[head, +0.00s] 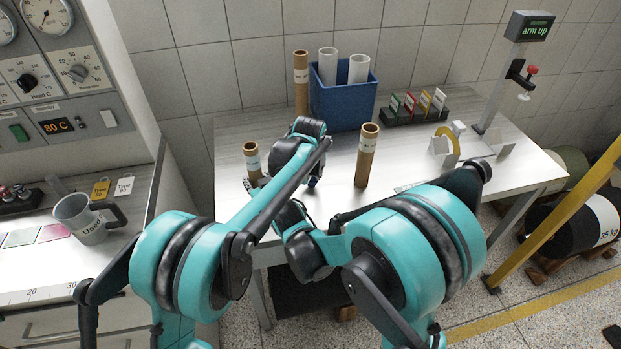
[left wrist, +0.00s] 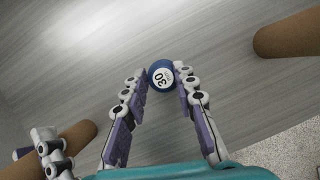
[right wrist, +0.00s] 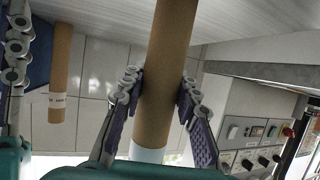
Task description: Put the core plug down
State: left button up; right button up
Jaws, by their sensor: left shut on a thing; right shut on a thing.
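The blue core plug (left wrist: 160,74), with a round white face marked 30, is between the fingertips of my left gripper (left wrist: 162,82). In the head view only a bit of its blue (head: 312,182) shows below my left wrist, over the white table. I cannot tell whether it touches the tabletop. My right gripper (right wrist: 160,88) is shut around a brown cardboard tube (right wrist: 163,60). In the head view this is the short labelled tube (head: 252,157) at the table's left, upright, with my right gripper (head: 252,184) low on it, partly hidden behind my arms.
Another brown tube (head: 367,158) stands to the right of my left gripper. A blue bin (head: 343,106) with white tubes and a tall brown tube (head: 301,85) stand behind. A card rack (head: 415,112) is at the back right. My forearms cross closely over the table's front.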

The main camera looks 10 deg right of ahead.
pick_arm(q)
jog(key=shift+r, duration=0.1)
notch_tip(320, 180, up, 10)
jog(key=shift+f, duration=0.1)
grip_shut()
jog(key=s+a+r+n+y, duration=0.2)
jog(key=a+r+n, duration=0.3)
jog(key=a+r, duration=1.1)
jog(key=v, duration=0.3)
jog(key=shift+w+r, duration=0.25)
jog(key=shift+r, duration=0.05)
jog(key=shift+f, duration=2.9)
jog(key=shift+f, duration=1.95)
